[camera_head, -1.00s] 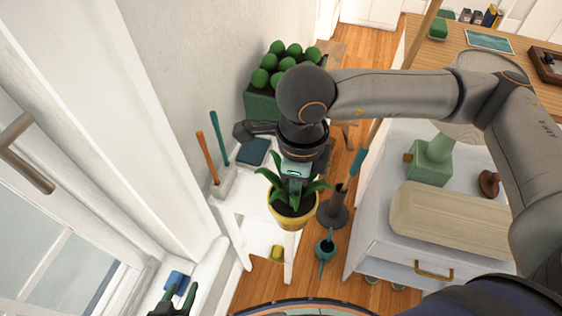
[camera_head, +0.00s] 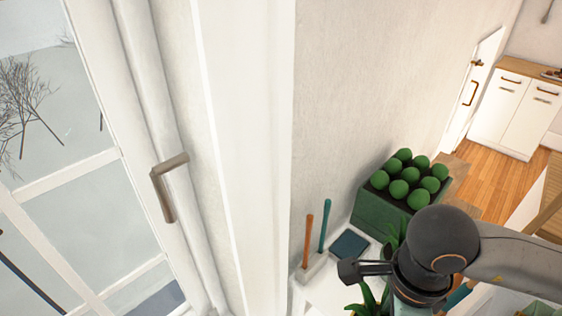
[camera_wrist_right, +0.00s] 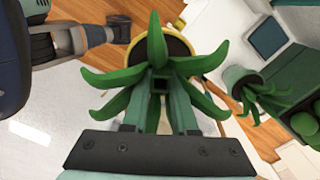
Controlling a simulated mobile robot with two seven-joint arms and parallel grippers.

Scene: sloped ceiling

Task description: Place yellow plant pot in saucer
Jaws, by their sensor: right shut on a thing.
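The yellow plant pot (camera_wrist_right: 182,47) shows in the right wrist view, mostly hidden under its long green leaves. My right gripper (camera_wrist_right: 160,83) is shut among the leaves on the potted plant, which hangs beyond its fingertips. My left gripper is not in view.
A green planter with round green plants (camera_head: 402,185) stands behind the dish by the wall. A holder with orange and teal-handled tools (camera_head: 314,265) stands left of it. A window (camera_head: 75,190) is left.

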